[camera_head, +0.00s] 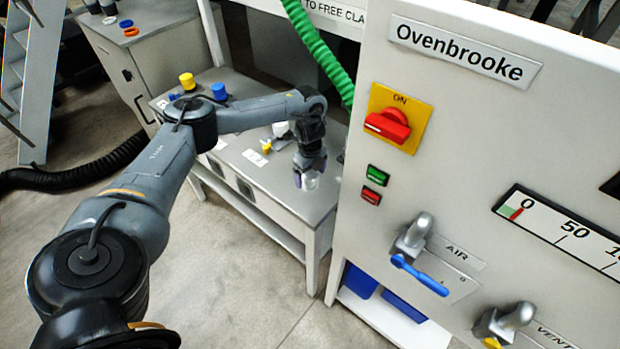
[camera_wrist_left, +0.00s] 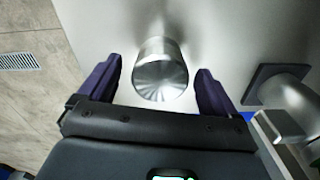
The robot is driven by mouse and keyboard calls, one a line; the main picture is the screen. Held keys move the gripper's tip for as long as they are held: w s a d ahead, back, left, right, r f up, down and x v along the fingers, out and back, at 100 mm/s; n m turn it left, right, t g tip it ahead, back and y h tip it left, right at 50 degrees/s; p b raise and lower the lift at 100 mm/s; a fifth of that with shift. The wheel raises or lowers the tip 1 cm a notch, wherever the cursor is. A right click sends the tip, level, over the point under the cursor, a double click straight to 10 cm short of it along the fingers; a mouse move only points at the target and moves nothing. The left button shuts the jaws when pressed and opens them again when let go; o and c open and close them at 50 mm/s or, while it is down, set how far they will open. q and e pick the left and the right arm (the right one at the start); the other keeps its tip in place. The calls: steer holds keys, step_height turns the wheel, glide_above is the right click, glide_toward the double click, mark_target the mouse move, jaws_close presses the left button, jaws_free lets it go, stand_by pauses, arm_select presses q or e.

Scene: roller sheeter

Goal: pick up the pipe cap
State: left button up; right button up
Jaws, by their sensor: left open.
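The pipe cap appears to be a shiny, round metal piece (camera_wrist_left: 160,78) in the left wrist view. It sits between the two dark purple fingers of my left gripper (camera_wrist_left: 158,68), with a gap on each side. The gripper is open. In the head view my left gripper (camera_head: 309,178) points down over the front right part of the grey bench (camera_head: 278,186). A small pale, shiny piece shows at its fingertips, partly hidden by them. My right gripper is in neither view.
The white machine panel (camera_head: 460,130) stands close right of the gripper, with a red switch (camera_head: 388,126) and a blue-handled valve (camera_head: 418,274). Yellow (camera_head: 187,81) and blue (camera_head: 219,91) pieces stand on the bench. A metal fitting (camera_wrist_left: 285,95) is right of the fingers in the wrist view.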

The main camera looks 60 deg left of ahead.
mark_target(310, 173)
arm_select(q)
steer(key=shift+f, duration=1.05)
steer(key=c, duration=1.2)
step_height(310, 173, up, 9)
steer(key=p, duration=0.3)
steer(key=shift+r, duration=0.55)
